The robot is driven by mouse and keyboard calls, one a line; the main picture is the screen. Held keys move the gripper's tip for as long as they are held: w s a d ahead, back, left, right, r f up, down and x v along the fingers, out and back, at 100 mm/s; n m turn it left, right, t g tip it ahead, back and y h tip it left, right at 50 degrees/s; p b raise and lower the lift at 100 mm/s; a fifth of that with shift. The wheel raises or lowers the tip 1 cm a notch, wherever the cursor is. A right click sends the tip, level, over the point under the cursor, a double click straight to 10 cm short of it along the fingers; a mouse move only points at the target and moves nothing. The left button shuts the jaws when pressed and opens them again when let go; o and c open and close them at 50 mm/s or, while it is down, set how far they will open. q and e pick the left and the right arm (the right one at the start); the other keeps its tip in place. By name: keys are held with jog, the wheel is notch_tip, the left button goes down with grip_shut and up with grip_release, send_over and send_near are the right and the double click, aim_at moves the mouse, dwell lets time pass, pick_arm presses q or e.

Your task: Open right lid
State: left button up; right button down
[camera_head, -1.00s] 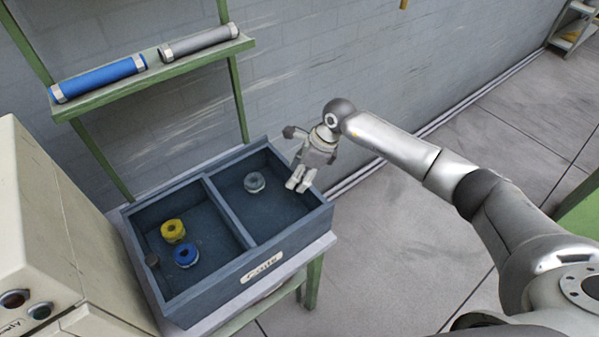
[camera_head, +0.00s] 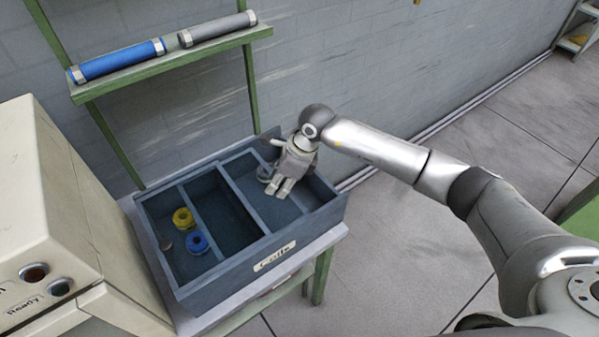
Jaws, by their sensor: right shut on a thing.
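A dark blue-grey box (camera_head: 318,227) labelled "Coils" stands on a small table. Two bars cross it: one bar (camera_head: 198,220) on the left and one further right (camera_head: 242,200). The right lid looks like a clear panel and its outline is hard to make out. My right gripper (camera_head: 284,189) points down over the right part of the box, shut. It seems to hold the right lid's knob, which the fingers hide. A grey coil (camera_head: 264,174) shows behind the gripper, partly hidden. A brown knob (camera_head: 165,244) shows at the left. My left gripper is out of view.
A yellow coil (camera_head: 183,219) and a blue coil (camera_head: 198,242) are in the left part of the box. A green shelf (camera_head: 170,62) with two tubes is above. A beige machine (camera_head: 45,210) stands close on the left. Floor is free on the right.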

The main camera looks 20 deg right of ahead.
jog(key=shift+s+a, duration=0.25)
jog(key=shift+a, duration=0.7)
jog(key=shift+s+a, duration=0.15)
jog(key=shift+a, duration=0.1)
jog(key=shift+s+a, duration=0.1)
jog(key=shift+a, duration=0.1)
jog(key=c, duration=1.1)
grip_release()
jog(key=shift+c, duration=0.2)
jog(key=shift+d+r, duration=0.1)
jog(key=shift+r, duration=0.05)
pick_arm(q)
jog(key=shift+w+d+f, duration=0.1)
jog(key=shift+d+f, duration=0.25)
pick_arm(e)
jog(key=v, duration=1.1)
jog(key=shift+d+r, duration=0.2)
jog(key=shift+r, duration=0.1)
jog(key=shift+s, duration=0.1)
